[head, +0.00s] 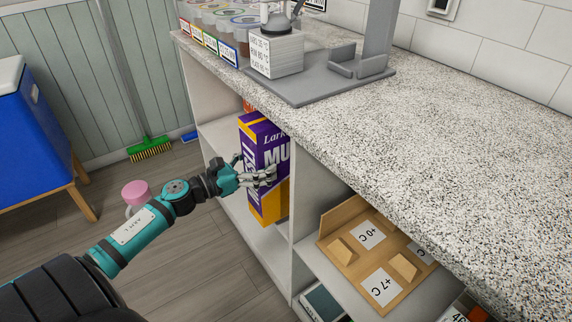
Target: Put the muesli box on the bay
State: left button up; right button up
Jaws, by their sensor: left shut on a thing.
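The muesli box (267,140), purple and yellow with white lettering, stands roughly upright at the open front of the left shelf bay (218,131) under the counter. My left gripper (268,174) reaches in from the left and is shut on the box. Its fingers lie across the box's front face. The underside of the box and its contact with the shelf are partly hidden. My right gripper is not in view.
The speckled counter (440,130) overhangs the shelves. A white divider (297,205) separates the bays. A wooden board with temperature labels (350,257) sits in the right bay. A blue cooler (35,140), a green broom (148,148) and a pink-topped object (136,192) are at left.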

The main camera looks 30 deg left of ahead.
pick_arm(q)
jog(key=w+d+f, duration=0.1)
jog(key=w, duration=0.1)
jog(key=w+d+f, duration=0.1)
jog(key=w, duration=0.1)
jog(key=w+f+b, duration=0.1)
jog(key=w, duration=0.2)
jog(key=shift+d+f, duration=0.1)
jog(key=shift+d, duration=0.3)
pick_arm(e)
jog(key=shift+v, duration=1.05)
pick_arm(q)
jog(key=shift+s, duration=0.1)
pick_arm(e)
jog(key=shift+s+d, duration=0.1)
pick_arm(q)
jog(key=o, duration=1.5)
jog(key=shift+f, duration=0.15)
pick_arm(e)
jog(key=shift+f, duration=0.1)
pick_arm(q)
jog(key=shift+s, duration=0.1)
